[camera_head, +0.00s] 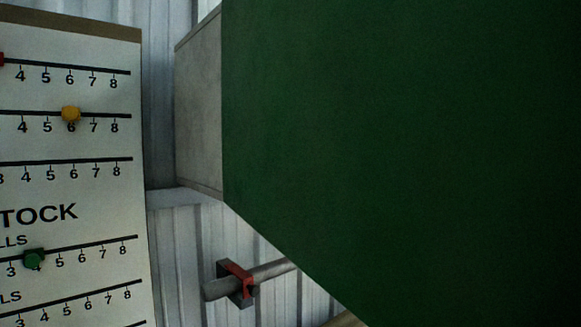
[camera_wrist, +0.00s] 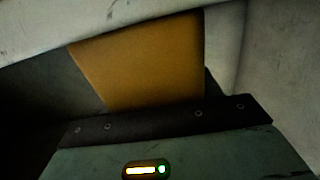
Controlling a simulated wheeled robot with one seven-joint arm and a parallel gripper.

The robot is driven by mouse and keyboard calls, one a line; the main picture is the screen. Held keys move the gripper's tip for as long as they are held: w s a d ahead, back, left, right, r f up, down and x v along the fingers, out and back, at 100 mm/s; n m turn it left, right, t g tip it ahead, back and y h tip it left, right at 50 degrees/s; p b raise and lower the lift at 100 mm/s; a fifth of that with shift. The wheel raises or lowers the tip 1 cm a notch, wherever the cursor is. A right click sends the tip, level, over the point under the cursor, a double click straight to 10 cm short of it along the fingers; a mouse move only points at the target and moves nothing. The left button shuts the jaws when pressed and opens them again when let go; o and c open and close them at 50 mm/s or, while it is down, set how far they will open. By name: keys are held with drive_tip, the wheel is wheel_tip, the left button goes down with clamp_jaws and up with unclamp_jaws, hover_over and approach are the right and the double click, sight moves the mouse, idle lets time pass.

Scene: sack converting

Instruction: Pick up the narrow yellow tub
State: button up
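A plain yellow-orange surface (camera_wrist: 145,62) fills the middle of the wrist view, just beyond my gripper. It may be the side of the narrow yellow tub, but its rim and full outline do not show. The body of my gripper (camera_wrist: 165,128), a dark strip with bolts over a grey-green housing with a lit indicator, spans the bottom of the wrist view. No fingertips can be made out, so contact with the yellow surface cannot be judged. Neither the tub nor my gripper shows in the head view.
Pale grey surfaces (camera_wrist: 285,75) stand at the right and top of the wrist view, with dark shadow at left. In the head view, a large green panel (camera_head: 420,130) blocks the right side; a numbered board (camera_head: 60,190) and a clamped pipe (camera_head: 270,271) are beside it.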

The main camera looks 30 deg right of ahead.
drive_tip(key=shift+c, duration=0.9)
drive_tip(key=shift+r, duration=0.1)
